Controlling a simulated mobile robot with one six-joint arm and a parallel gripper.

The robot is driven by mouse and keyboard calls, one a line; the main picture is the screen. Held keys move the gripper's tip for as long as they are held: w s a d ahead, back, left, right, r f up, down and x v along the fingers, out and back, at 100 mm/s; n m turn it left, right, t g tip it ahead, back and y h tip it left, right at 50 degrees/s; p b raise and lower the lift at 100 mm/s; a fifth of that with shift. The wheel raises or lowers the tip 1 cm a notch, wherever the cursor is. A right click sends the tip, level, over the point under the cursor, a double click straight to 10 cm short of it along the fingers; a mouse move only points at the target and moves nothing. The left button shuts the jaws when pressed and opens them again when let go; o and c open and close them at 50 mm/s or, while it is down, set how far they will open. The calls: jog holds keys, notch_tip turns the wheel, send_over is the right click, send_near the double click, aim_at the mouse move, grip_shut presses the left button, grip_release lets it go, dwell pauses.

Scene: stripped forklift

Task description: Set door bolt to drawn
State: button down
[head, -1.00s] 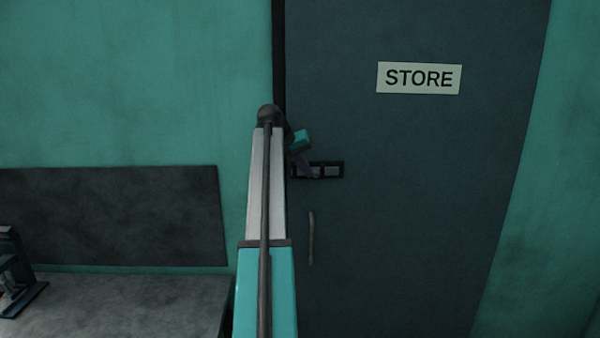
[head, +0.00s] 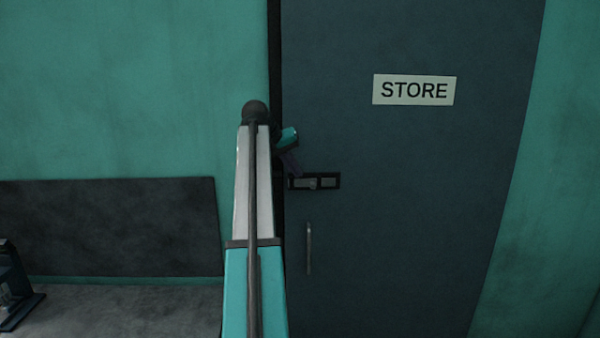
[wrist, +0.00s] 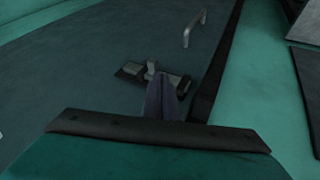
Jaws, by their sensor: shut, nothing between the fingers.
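The door bolt (head: 329,183) is a dark plate with light grey metal parts on the dark blue-grey door (head: 420,220), near the door's left edge. In the wrist view the bolt (wrist: 131,69) appears with a small raised knob (wrist: 151,66) about mid-plate. My gripper (head: 296,172) is shut and empty, its dark fingers at the upper left of the bolt. In the wrist view my gripper (wrist: 158,80) points at the plate close to the knob and hides part of it. I cannot tell whether the fingertips touch the knob.
A vertical bar handle (head: 308,248) sits below the bolt and also shows in the wrist view (wrist: 195,27). A STORE sign (head: 414,90) is higher on the door. A grey bench top (head: 130,308) stands at the lower left, below a dark wall panel (head: 110,228).

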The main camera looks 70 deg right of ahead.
jog(key=p+v, duration=0.1)
jog(key=v, duration=0.2)
jog(key=shift+w+a, duration=0.1)
jog(key=shift+w, duration=0.05)
dwell(0.5)
